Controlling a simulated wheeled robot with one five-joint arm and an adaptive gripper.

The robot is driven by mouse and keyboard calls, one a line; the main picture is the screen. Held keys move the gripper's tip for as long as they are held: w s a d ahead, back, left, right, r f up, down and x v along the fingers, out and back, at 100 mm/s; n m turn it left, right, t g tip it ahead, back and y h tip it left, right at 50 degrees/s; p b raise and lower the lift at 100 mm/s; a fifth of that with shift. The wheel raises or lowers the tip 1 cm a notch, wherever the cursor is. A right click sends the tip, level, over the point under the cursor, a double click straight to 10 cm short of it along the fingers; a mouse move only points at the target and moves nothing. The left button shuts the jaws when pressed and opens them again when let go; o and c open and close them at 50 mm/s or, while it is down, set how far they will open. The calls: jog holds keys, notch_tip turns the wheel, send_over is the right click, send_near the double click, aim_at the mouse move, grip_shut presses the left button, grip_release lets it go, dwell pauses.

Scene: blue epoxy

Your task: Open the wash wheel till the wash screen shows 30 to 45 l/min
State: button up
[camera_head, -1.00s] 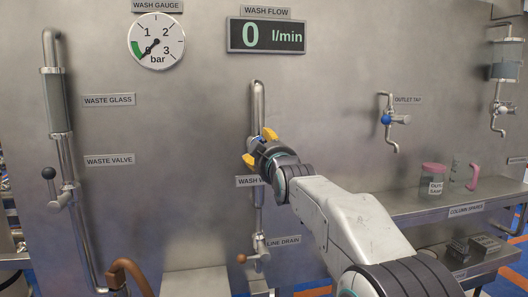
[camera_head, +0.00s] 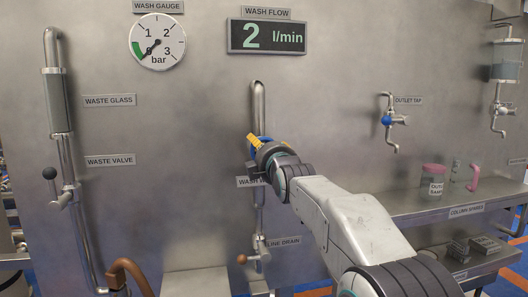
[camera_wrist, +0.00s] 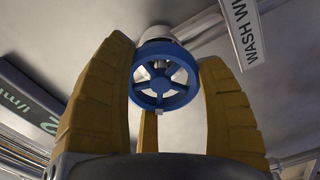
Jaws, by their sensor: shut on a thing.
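The wash wheel (camera_wrist: 162,73) is a blue spoked handwheel on the wash pipe (camera_head: 258,97). In the wrist view it sits between the yellow fingers of my gripper (camera_wrist: 160,95). My gripper is shut on the wheel; in the head view, my gripper (camera_head: 259,143) covers most of it. The wash flow screen (camera_head: 267,36) reads 2 l/min in green digits. The wash gauge (camera_head: 157,42) has its needle at the low end, near 0 bar.
Below is the line drain valve (camera_head: 250,259). At left are the waste glass (camera_head: 58,102) and waste valve (camera_head: 60,190). At right are the outlet tap (camera_head: 390,120) and a steel shelf (camera_head: 410,207) with a pink-lidded jar (camera_head: 433,180). The wall beside the wheel is clear.

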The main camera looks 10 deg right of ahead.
jog(key=n, duration=0.4)
jog(key=shift+d+f+n, duration=0.15)
jog(key=shift+f+n, duration=0.15)
jog(key=shift+f, duration=0.05)
jog(key=n, duration=0.4)
jog(key=shift+r+n, duration=0.15)
jog(key=shift+n, duration=0.15)
jog(key=n, duration=0.5)
jog(key=shift+r, duration=0.25)
jog(key=shift+r+n, duration=0.15)
jog(key=shift+n, duration=0.85)
jog(key=shift+r+n, duration=0.1)
jog(key=shift+n, duration=0.9)
jog(key=shift+r, duration=0.15)
jog(key=o, duration=0.9)
jog(key=shift+o, duration=1.4)
jog(key=shift+f, duration=0.2)
jog(key=shift+f, duration=0.1)
jog(key=s, duration=1.2)
